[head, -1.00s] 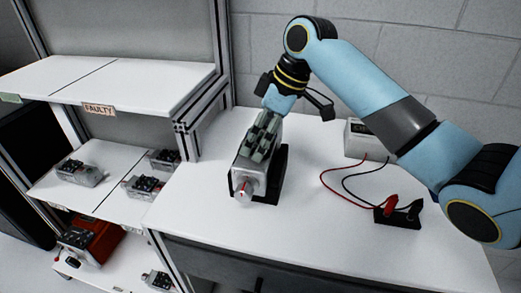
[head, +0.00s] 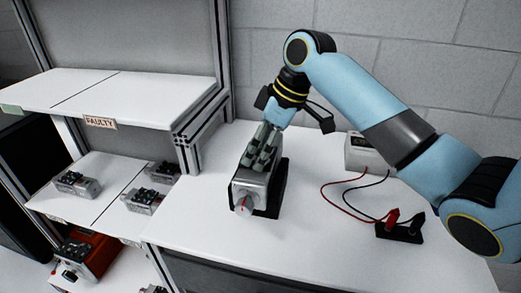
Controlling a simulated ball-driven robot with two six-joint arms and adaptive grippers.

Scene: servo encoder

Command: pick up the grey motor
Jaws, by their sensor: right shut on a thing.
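The grey motor (head: 246,189) sits on the white workbench in the head view, in or against a black holder (head: 277,188). Its round shaft end faces the front. My right gripper (head: 262,153) comes down from above and is shut on the motor's upper part; the fingers hide some of its top. I cannot tell whether the motor is clear of the holder. My left gripper is not in view.
A grey box (head: 362,152) with red and black leads runs to a black clip block (head: 400,228) at the right. A shelf labelled FAULTY (head: 100,122) stands at the left, with several more motors (head: 77,184) below. The front of the workbench (head: 215,243) is clear.

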